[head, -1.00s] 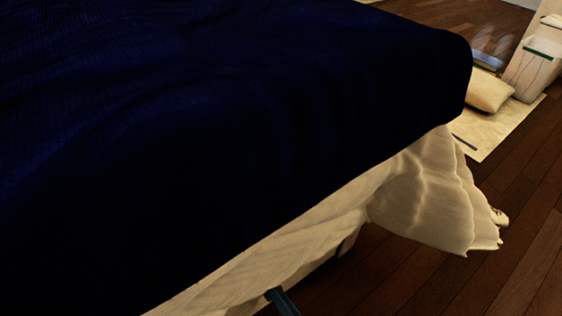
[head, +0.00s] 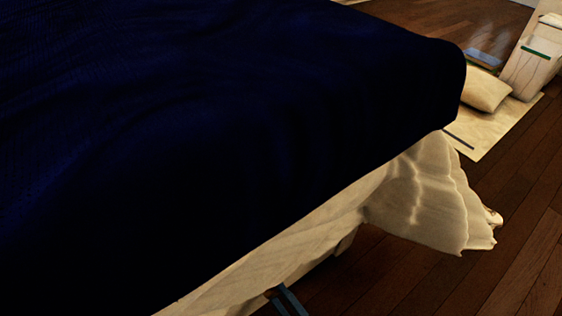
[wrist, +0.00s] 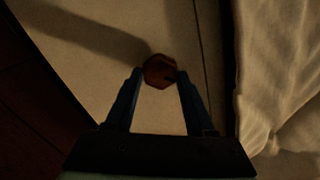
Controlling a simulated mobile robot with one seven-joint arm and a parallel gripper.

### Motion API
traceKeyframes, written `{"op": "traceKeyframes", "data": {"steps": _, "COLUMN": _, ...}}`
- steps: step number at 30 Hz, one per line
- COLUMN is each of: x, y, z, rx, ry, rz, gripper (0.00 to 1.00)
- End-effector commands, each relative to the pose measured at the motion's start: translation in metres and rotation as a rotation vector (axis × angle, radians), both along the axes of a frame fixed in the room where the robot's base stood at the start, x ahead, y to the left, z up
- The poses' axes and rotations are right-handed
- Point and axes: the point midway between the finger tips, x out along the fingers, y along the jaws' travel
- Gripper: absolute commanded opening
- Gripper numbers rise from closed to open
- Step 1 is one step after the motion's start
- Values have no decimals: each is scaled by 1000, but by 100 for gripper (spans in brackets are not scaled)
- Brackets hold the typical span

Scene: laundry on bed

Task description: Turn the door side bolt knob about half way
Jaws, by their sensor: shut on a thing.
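The bolt knob (wrist: 160,71) is a small reddish-brown, many-sided knob on a pale, flat panel (wrist: 110,60) in the wrist view. My gripper (wrist: 159,77) has its two blue fingers on the left and right sides of the knob, shut on it at the fingertips. In the head view my gripper (head: 277,291) shows only as blue finger parts at the bottom edge, below the bed's side. How far the knob is turned cannot be told.
A bed with a dark blue cover (head: 300,130) and a hanging cream cloth (head: 420,200) fills much of the head view. Cream cloth (wrist: 285,80) also hangs close on the right in the wrist view. A cushion (head: 485,90) lies on a pale rug (head: 490,130). Wooden floor (head: 510,230) is open at right.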

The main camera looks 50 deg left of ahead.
Motion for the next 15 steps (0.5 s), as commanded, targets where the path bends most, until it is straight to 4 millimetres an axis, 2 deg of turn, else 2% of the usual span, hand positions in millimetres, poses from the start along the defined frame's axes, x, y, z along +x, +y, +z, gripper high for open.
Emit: {"op": "traceKeyframes", "data": {"steps": 15, "x": -1, "y": -1, "z": 0, "rx": 7, "ry": 69, "rz": 1, "gripper": 0}}
